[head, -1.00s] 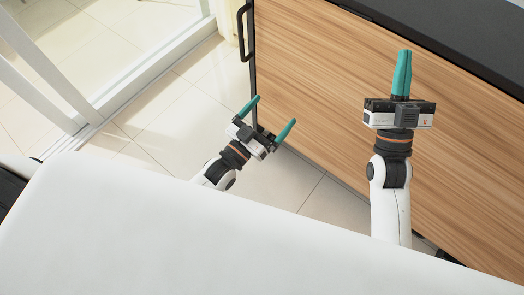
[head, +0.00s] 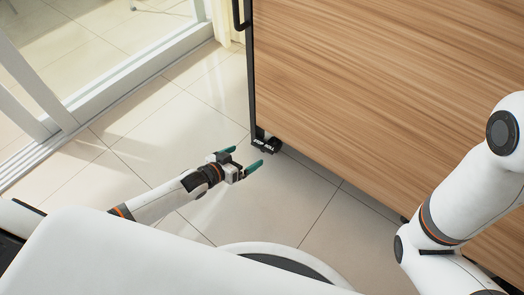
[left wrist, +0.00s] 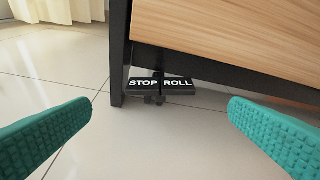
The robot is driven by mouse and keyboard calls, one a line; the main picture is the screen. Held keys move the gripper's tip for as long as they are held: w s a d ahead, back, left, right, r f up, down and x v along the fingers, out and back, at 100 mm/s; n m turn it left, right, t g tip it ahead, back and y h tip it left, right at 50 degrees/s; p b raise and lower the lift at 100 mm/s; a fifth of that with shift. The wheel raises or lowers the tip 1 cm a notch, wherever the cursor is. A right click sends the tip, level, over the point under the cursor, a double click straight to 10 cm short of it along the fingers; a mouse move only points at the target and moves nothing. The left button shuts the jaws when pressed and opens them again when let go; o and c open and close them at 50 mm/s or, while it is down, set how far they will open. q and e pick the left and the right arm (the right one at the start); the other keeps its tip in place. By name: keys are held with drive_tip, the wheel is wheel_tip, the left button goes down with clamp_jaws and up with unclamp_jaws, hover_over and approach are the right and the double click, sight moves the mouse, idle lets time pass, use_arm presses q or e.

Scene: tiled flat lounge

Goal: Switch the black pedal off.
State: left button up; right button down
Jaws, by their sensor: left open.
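The black pedal (head: 265,144) sits low at the bottom left corner of the wooden cart, just above the tiled floor. In the left wrist view the pedal (left wrist: 161,86) shows two halves side by side, marked STOP on the left and ROLL on the right. I cannot tell which half is pressed. My left gripper (head: 244,160) is open and empty, a short way from the pedal, with its teal fingers pointing toward the cart. In the left wrist view the pedal lies ahead, between the two fingers and apart from them. My right gripper is out of view; only its arm shows.
The wood-panelled cart (head: 370,90) with a black frame fills the right side. A black handle (head: 241,14) is at its upper left edge. A sliding glass door frame (head: 120,80) and a curtain stand at the left. The tiled floor (head: 165,130) between is clear.

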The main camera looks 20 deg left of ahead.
sight(261, 148)
use_arm(q)
drive_tip(key=b+x, duration=0.6)
drive_tip(key=x, duration=0.3)
drive_tip(key=shift+w+d+f, duration=0.15)
drive_tip(key=shift+w+f, duration=0.1)
drive_tip(key=shift+w, duration=0.05)
